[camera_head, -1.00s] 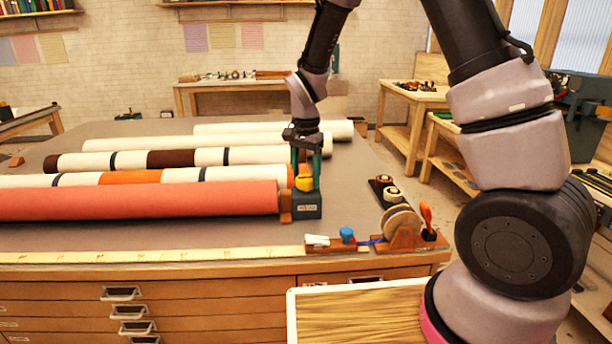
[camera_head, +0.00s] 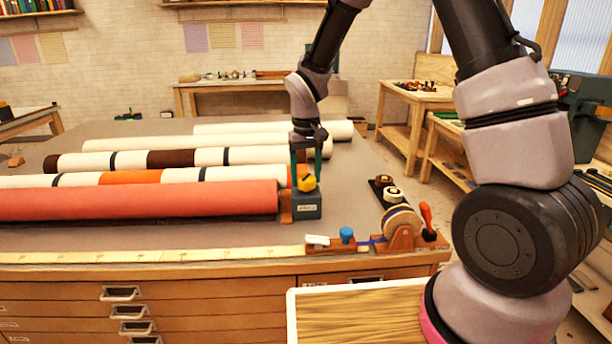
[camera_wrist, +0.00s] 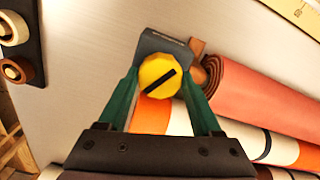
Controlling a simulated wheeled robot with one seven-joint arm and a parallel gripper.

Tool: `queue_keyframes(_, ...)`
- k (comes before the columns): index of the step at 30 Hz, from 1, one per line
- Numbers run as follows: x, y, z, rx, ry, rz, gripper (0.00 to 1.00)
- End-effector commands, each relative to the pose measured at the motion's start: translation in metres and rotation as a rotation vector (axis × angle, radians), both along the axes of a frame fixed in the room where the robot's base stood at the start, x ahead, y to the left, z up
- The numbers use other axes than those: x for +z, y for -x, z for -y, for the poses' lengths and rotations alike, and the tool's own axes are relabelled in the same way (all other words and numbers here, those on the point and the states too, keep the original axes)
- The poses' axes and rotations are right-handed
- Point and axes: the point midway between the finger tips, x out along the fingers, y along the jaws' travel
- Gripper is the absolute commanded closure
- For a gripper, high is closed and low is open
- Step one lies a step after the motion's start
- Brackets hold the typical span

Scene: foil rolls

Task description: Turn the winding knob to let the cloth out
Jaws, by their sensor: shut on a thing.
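The yellow winding knob (camera_head: 306,184) sits on a dark grey box (camera_head: 307,206) at the right end of the coral cloth roll (camera_head: 140,200). In the wrist view the knob (camera_wrist: 160,79) shows a black bar lying diagonally across its face. My gripper (camera_head: 306,176) comes down from above, and its green fingers are shut on the knob from both sides. In the wrist view the gripper (camera_wrist: 160,88) has one finger against each side of the knob. The box (camera_wrist: 160,45) and the end of the coral roll (camera_wrist: 235,90) show beyond it.
Several white, striped and brown rolls (camera_head: 170,159) lie behind the coral roll on the grey table. A tape dispenser (camera_head: 402,225), a blue knob (camera_head: 347,233) and a yellow ruler strip (camera_head: 150,256) lie along the front edge. Small tape rolls (camera_head: 391,194) stand to the right.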

Motion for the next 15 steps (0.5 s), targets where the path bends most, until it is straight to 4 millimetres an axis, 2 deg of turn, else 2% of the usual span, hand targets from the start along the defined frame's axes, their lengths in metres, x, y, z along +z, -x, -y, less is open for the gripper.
queue_keyframes(15,0.0008,-0.0014,0.0004,0.488,-0.001,0.003,0.90)
